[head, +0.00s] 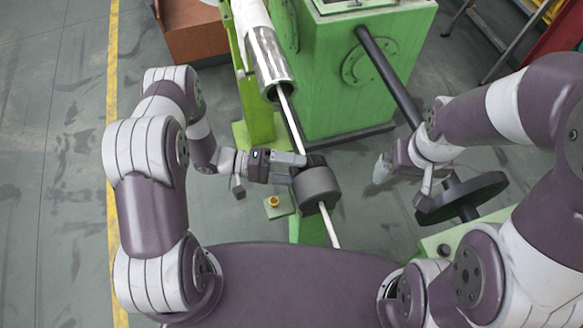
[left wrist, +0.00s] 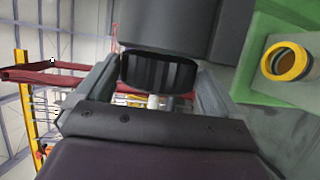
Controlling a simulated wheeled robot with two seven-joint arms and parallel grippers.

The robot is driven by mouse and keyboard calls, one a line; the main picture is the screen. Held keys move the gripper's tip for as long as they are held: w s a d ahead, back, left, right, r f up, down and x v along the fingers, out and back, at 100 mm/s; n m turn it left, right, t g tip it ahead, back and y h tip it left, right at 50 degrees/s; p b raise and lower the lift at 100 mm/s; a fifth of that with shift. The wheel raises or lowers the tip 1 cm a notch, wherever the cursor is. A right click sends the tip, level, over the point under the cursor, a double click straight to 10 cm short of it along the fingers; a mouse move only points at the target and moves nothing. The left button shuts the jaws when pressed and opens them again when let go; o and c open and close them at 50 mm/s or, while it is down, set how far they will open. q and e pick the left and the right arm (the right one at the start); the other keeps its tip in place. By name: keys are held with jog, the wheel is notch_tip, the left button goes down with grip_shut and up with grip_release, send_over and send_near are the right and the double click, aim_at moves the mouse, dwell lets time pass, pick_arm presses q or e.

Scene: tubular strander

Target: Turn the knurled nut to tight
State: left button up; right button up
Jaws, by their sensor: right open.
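The knurled nut (head: 317,160) is a small black ribbed ring against a dark grey cylinder (head: 316,187) on a pale rod (head: 291,118). In the left wrist view the nut (left wrist: 158,72) sits between the two finger ends, with its ribs facing the camera. My left gripper (head: 303,160) reaches it from the left and appears shut on it; the fingers (left wrist: 158,85) meet both its sides. Part of the nut is hidden by the fingers in the head view. My right gripper (head: 402,182) is open and empty, to the right of the cylinder and apart from it.
A green machine housing (head: 330,80) stands behind, with a shiny tube (head: 268,62) around the rod. A yellow-ringed button (head: 274,201) is on a green plate at lower left; it also shows in the left wrist view (left wrist: 286,61). A dark disc (head: 475,193) lies right, near my right arm.

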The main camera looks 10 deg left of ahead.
pick_arm(q)
jog(key=shift+f+m+h+b, duration=0.4)
jog(key=shift+f+h+b, duration=0.6)
jog(key=shift+b, duration=1.7)
jog(key=shift+r, duration=0.15)
jog(key=shift+r+h, duration=0.3)
jog(key=o, duration=0.7)
jog(key=shift+c, duration=0.2)
jog(key=shift+a+f+b, duration=0.15)
jog(key=shift+a+b, duration=0.1)
jog(key=shift+b, duration=0.15)
jog(key=a+f+b, duration=0.1)
jog(key=a+b, duration=0.4)
jog(key=a, duration=0.7)
jog(key=shift+f, duration=0.2)
